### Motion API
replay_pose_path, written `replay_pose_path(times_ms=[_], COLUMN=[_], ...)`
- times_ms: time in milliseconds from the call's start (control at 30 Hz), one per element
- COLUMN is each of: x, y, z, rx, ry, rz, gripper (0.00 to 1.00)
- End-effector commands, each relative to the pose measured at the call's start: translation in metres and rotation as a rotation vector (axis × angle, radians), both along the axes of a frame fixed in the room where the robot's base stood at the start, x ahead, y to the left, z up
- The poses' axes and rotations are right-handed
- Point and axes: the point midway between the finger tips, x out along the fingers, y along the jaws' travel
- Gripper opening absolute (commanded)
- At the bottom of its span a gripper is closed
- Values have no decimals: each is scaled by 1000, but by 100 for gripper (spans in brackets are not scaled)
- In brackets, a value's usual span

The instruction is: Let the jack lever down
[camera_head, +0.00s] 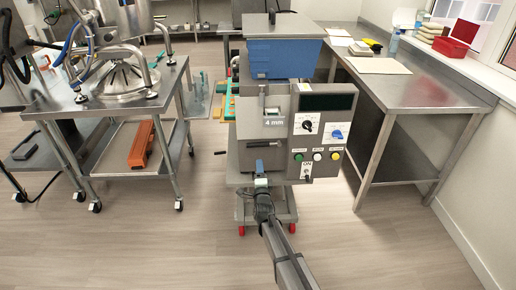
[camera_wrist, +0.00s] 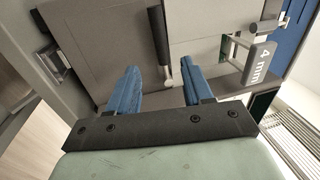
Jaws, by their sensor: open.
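The gummy depositor (camera_head: 275,105) stands in the middle of the head view, grey with a blue hopper on top. A black handle (camera_head: 262,144) sticks out from its front panel. It also shows in the wrist view as a black grip (camera_wrist: 158,34) on a metal stem, beyond my fingers and roughly between them. I take it for the jack lever, but cannot be sure. My gripper (camera_head: 260,167) is in front of the machine, just below that handle. In the wrist view my gripper (camera_wrist: 160,85) has its two blue fingers apart, with nothing held between them.
A control panel (camera_head: 318,135) with knobs and buttons is right of the handle. A "4 mm" plate (camera_wrist: 264,58) juts out nearby. A steel table (camera_head: 425,88) stands at right and a steel cart (camera_head: 60,105) at left. The floor in front is clear.

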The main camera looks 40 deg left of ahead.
Motion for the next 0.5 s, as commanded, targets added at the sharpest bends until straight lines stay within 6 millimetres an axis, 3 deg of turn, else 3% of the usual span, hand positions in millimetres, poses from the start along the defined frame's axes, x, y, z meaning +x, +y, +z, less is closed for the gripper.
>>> replay_pose_path(times_ms=[500], x=[59], y=[59], z=[14], rx=[-2], ry=[-1], rz=[0], gripper=[50])
